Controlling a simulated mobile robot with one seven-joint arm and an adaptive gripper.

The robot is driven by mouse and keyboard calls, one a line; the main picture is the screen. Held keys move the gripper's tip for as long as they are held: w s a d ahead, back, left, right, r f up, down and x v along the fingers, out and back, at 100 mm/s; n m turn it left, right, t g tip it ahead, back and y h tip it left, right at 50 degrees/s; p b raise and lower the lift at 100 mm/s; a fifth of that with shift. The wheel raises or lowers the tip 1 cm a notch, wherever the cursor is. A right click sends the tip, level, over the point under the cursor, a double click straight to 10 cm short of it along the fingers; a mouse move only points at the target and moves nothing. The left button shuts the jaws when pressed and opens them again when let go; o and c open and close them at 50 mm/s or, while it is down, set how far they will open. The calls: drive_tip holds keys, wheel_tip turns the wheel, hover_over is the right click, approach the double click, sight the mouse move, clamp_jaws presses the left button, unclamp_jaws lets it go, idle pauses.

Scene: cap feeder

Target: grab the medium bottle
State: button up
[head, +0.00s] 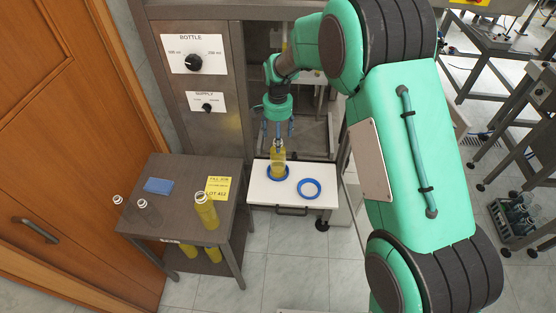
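A yellow-filled bottle (278,158) stands upright on the white drawer top (260,195), with a blue ring (277,174) around its base. My gripper (278,134) points down right above this bottle, its fingers spread apart on either side of the bottle's top. I see no contact between the fingers and the bottle. A larger-looking yellow bottle (206,210) stands on the dark side table (180,175). Two small clear bottles, a left one (118,200) and a right one (142,204), stand at that table's left edge. No label shows which bottle is the medium one.
A second blue ring (309,189) on the drawer top is empty. A panel with a bottle knob (194,63) rises behind.

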sight(278, 160)
drive_tip(key=shift+f, duration=0.1)
wheel_tip(278, 160, down, 8)
drive_tip(key=b, duration=0.1)
drive_tip(key=shift+f, duration=0.2)
idle(0.4)
drive_tip(key=shift+f+b, duration=0.85)
drive_tip(key=shift+f, duration=1.75)
drive_tip(key=c, duration=1.8)
drive_tip(key=shift+r, duration=0.2)
